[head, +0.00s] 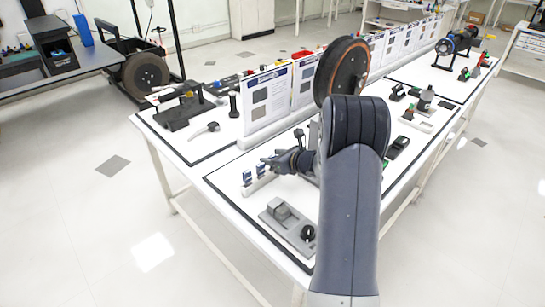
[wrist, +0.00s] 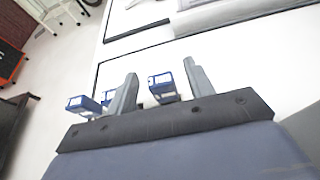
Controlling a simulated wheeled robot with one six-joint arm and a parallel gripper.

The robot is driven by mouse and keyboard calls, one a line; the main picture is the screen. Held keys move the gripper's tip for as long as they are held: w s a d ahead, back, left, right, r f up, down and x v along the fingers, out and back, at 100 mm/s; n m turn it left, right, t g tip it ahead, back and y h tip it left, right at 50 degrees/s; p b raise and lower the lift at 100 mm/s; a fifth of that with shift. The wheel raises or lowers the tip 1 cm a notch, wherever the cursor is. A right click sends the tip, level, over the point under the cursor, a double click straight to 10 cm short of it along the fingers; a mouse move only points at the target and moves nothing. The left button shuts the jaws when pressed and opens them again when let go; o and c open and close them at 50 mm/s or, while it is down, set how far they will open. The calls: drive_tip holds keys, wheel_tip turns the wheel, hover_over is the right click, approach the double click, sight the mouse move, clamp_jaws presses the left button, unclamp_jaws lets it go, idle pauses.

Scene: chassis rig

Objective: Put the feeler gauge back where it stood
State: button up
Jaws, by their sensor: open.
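Several small blue pieces with pale faces stand at the near table; I cannot tell which one is the feeler gauge. In the head view two of them (head: 247,177) show upright on a white strip-like holder (head: 259,184), just left of my gripper (head: 268,162). In the wrist view my gripper (wrist: 160,82) is open, its two grey fingers apart. One blue piece (wrist: 162,84) shows between the fingers in the picture, and I see no finger touching it. Other blue pieces (wrist: 83,105) show left of and behind the left finger. The lower parts are hidden by the gripper.
A grey tray (head: 274,219) with a block and a black ring lies at the near table's front. White display panels (head: 267,98) and a large disc (head: 340,70) stand behind my gripper. Bare white tabletop (head: 222,168) lies to the left.

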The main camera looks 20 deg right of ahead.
drive_tip(key=v, duration=1)
drive_tip(key=x, duration=1)
drive_tip(key=shift+w+a+f, duration=0.1)
drive_tip(key=shift+w, duration=0.05)
drive_tip(key=shift+w+r+p, duration=0.25)
drive_tip(key=shift+r+p, duration=0.05)
drive_tip(key=shift+p, duration=0.15)
drive_tip(key=shift+s+r+p, duration=0.1)
drive_tip(key=shift+r+p, duration=0.25)
drive_tip(key=shift+r, duration=0.05)
drive_tip(key=shift+f, duration=0.2)
